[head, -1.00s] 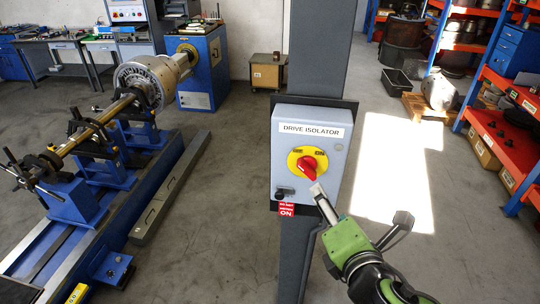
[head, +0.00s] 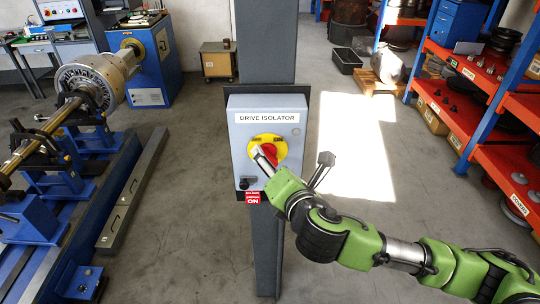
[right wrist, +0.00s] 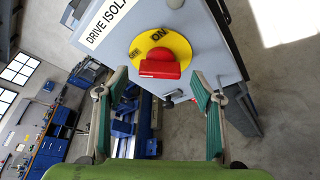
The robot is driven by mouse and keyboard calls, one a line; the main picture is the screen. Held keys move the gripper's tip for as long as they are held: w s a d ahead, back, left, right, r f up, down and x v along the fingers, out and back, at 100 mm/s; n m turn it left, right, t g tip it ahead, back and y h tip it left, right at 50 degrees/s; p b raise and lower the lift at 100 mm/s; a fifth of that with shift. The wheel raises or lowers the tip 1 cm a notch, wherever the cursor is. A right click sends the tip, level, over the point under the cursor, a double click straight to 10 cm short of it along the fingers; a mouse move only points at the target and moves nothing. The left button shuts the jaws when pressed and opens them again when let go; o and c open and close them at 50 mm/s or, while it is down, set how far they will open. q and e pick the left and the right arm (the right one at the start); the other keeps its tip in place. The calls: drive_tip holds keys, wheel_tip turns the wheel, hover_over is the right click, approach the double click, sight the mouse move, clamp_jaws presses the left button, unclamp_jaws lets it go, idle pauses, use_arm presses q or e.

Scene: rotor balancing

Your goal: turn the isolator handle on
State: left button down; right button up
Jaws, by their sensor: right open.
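The drive isolator is a grey box (head: 240,135) on a dark post. Its red handle (head: 269,152) sits on a yellow dial (head: 282,142) and is partly hidden by my gripper in the head view. In the right wrist view the red handle (right wrist: 160,66) is fully visible on the yellow dial (right wrist: 151,42), with OFF and ON labels. My right gripper (head: 263,161) is in front of the dial. In the right wrist view the right gripper (right wrist: 158,88) is open, its fingers on either side of the handle with gaps. Contact is not visible. My left gripper is not in view.
A red tag (head: 252,197) hangs below the box beside a small black knob (head: 244,183). The dark post (head: 268,50) stands behind the box. A blue rotor machine (head: 60,190) is at left, orange shelves (head: 468,130) at right.

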drive_tip(key=shift+x, duration=1.3)
drive_tip(key=c, duration=1.1)
drive_tip(key=m+t+b, duration=0.2)
drive_tip(key=m+b, duration=0.3)
drive_tip(key=b, duration=0.1)
drive_tip(key=f+m+t+y+b, duration=0.1)
drive_tip(key=m+t+b, duration=0.1)
drive_tip(key=m+b, duration=0.4)
drive_tip(key=m+t+b, duration=0.2)
drive_tip(key=m+b, duration=0.4)
drive_tip(key=b, duration=0.1)
drive_tip(key=shift+f+y+b, duration=0.2)
drive_tip(key=shift+y+b, duration=0.2)
drive_tip(key=shift+r, duration=0.1)
